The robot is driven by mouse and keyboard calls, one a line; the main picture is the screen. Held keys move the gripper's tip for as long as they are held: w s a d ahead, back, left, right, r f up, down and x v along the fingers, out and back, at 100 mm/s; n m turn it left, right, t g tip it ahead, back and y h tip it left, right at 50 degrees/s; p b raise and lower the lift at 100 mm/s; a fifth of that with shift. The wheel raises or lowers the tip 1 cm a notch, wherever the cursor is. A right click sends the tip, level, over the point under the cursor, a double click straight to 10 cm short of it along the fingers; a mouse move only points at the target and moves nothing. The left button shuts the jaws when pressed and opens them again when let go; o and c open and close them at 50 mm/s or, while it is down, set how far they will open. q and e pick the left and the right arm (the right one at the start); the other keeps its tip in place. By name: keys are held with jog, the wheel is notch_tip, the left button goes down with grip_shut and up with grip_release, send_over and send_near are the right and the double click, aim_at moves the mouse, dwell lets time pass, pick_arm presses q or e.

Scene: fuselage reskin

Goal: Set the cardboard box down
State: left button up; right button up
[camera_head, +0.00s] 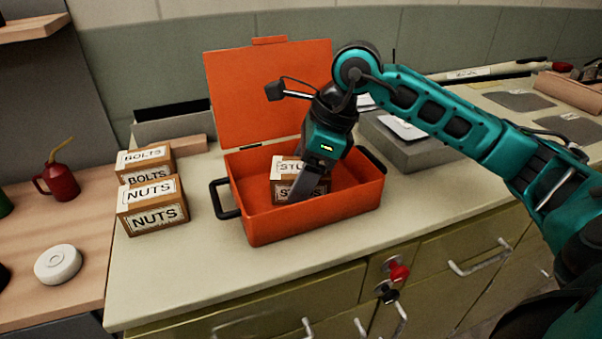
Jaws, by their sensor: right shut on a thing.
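A small cardboard box (288,168) with a white label that starts "STU" is inside the open orange toolbox (262,229). My right gripper (300,190) reaches down into the toolbox from above and is shut on this box. The gripper's dark finger covers part of the box's front and right side. I cannot tell whether the box's underside touches the toolbox floor. My left gripper is not in view.
Cardboard boxes labelled NUTS (156,222) and BOLTS (143,160) stand left of the toolbox. The orange lid (265,85) stands raised behind. A red oil can (60,183) and a white roll (58,264) are at far left. The counter's front strip is clear.

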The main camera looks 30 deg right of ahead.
jog(key=shift+f, duration=0.1)
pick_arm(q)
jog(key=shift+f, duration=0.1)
pick_arm(e)
jog(key=o, duration=1.4)
jog(key=shift+d+r, duration=0.1)
jog(key=shift+r, duration=0.35)
pick_arm(q)
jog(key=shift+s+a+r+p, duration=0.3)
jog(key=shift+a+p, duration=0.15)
jog(key=shift+p, duration=0.35)
pick_arm(e)
jog(key=v, duration=1.1)
jog(key=shift+s+r, duration=0.1)
jog(key=shift+r, duration=0.1)
